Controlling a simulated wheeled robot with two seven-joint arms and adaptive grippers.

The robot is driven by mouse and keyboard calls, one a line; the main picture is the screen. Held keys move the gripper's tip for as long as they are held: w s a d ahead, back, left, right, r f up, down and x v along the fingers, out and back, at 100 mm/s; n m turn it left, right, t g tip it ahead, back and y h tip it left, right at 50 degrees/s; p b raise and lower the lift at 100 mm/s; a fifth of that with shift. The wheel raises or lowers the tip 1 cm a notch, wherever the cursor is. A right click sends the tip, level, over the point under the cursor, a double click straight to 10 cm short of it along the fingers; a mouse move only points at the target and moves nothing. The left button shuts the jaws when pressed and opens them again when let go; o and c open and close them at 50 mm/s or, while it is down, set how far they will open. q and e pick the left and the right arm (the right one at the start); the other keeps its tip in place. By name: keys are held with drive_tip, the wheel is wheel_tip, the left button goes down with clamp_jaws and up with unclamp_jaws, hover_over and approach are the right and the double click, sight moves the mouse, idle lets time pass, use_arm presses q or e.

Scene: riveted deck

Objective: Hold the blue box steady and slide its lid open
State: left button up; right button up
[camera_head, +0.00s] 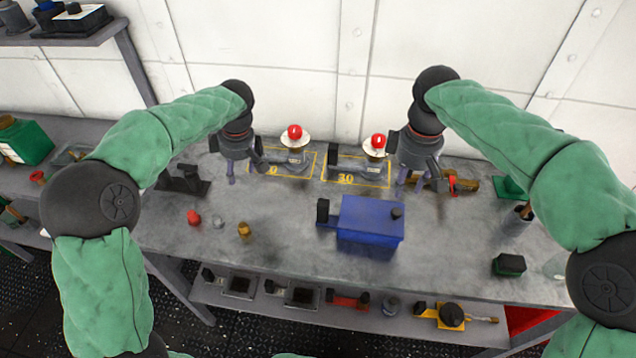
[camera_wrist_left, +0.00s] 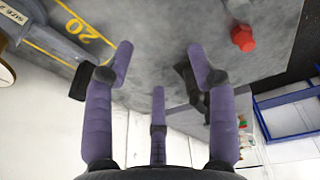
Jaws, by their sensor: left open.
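The blue box (camera_head: 368,240) stands on the grey workbench (camera_head: 290,260), right of its middle. A black handle (camera_head: 322,211) sticks out at the box's left side. My left gripper (camera_head: 244,176) is open and empty above the bench, well to the left of the box and further back. Its spread purple fingers show in the left wrist view (camera_wrist_left: 158,62). My right gripper (camera_head: 411,185) hangs behind the box's right end, apart from it, with its fingers spread and nothing visible between them.
Two red-topped devices (camera_head: 295,134) (camera_head: 376,143) stand at the back in yellow-marked areas. Small red and brass pieces (camera_head: 194,217) (camera_head: 244,230) lie left of the box. A black-topped green block (camera_head: 508,265) sits at right. Bench is clear in front of the box.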

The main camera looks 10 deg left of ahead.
use_arm(q)
drive_tip(key=d+r+h, duration=0.1)
drive_tip(key=d, duration=1.3)
drive_tip(key=r+h, duration=0.1)
hover_over(322, 210)
drive_tip(key=w, duration=0.2)
drive_tip(key=shift+s+a+r+n+g, duration=0.1)
drive_tip(key=shift+s+a+n+g, duration=0.1)
drive_tip(key=shift+s+n+g, duration=0.15)
wheel_tip(322, 210, down, 11)
drive_tip(key=shift+w+r, duration=0.1)
drive_tip(key=shift+r, duration=0.05)
clamp_jaws()
drive_tip(key=shift+o, duration=0.6)
unclamp_jaws()
